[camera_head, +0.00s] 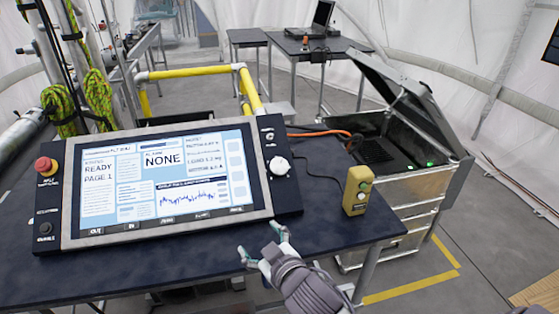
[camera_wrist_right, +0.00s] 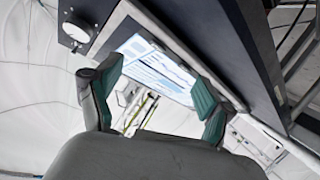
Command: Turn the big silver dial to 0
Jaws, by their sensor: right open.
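The big silver dial (camera_head: 279,166) is a pale round knob on the black right-hand side of the control panel (camera_head: 160,187). It also shows in the right wrist view (camera_wrist_right: 77,33) at upper left. Its number markings are too small to read. My right gripper (camera_head: 261,243) is open and empty, below the dial and near the front edge of the table. In the right wrist view its two green-padded fingers (camera_wrist_right: 157,80) are apart with nothing between them. The gripper is apart from the dial. My left gripper is out of view.
The panel sits on a dark table (camera_head: 335,220). A yellow-green button box (camera_head: 357,190) stands right of the dial, with a cable. A red button (camera_head: 44,165) is at the panel's left. An open metal case (camera_head: 400,140) stands beyond the table at right.

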